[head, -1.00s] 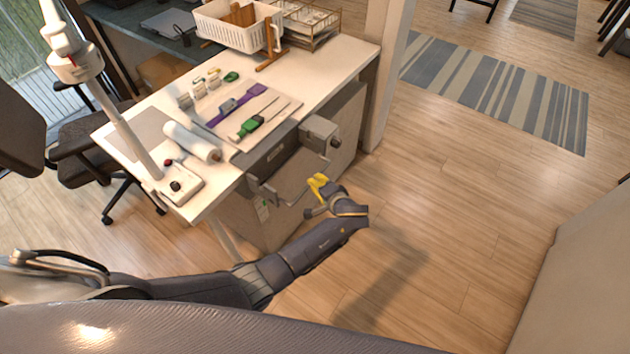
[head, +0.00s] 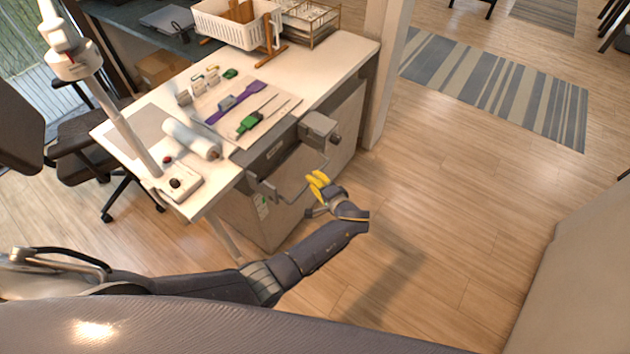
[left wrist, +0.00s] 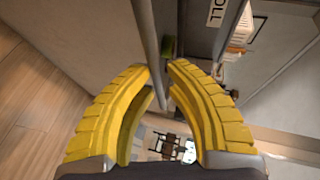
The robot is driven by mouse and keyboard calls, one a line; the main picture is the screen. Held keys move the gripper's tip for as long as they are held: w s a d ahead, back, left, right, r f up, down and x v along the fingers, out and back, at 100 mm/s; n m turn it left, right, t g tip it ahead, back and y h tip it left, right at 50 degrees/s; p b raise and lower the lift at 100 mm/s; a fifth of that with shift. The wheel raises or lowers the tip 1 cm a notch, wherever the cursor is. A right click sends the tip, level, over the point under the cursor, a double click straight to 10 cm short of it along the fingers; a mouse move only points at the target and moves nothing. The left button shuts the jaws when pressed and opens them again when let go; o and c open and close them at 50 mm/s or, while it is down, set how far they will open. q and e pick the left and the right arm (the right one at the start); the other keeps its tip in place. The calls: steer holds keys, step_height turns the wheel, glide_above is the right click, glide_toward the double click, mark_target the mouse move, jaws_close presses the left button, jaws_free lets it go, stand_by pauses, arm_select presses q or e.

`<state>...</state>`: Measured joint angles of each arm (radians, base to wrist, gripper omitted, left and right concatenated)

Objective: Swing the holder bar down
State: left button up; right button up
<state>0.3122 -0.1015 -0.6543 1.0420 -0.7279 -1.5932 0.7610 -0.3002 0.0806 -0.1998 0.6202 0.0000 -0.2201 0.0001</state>
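The holder bar (head: 293,198) is a thin grey bent bar at the front edge of the white desk, below a dark grey bracket. My left gripper (head: 316,180) has yellow fingers and is at the bar's right part, in front of the desk. In the left wrist view the bar (left wrist: 150,35) runs down between the curved fingers of my left gripper (left wrist: 160,70). The fingertips are a small gap apart, and I see no firm grip on the bar. My right gripper is out of view.
The desk (head: 330,62) holds a white roll (head: 190,138), a green-handled tool (head: 250,121), a purple strip (head: 250,90) and a white basket (head: 238,25). A grey box (head: 318,128) sits at the desk's front edge.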

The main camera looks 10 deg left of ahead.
arm_select(q)
steer(key=o, duration=0.4)
steer(key=shift+o, duration=0.2)
steer(key=shift+r, duration=0.15)
step_height(320, 180, up, 10)
stand_by(0.5)
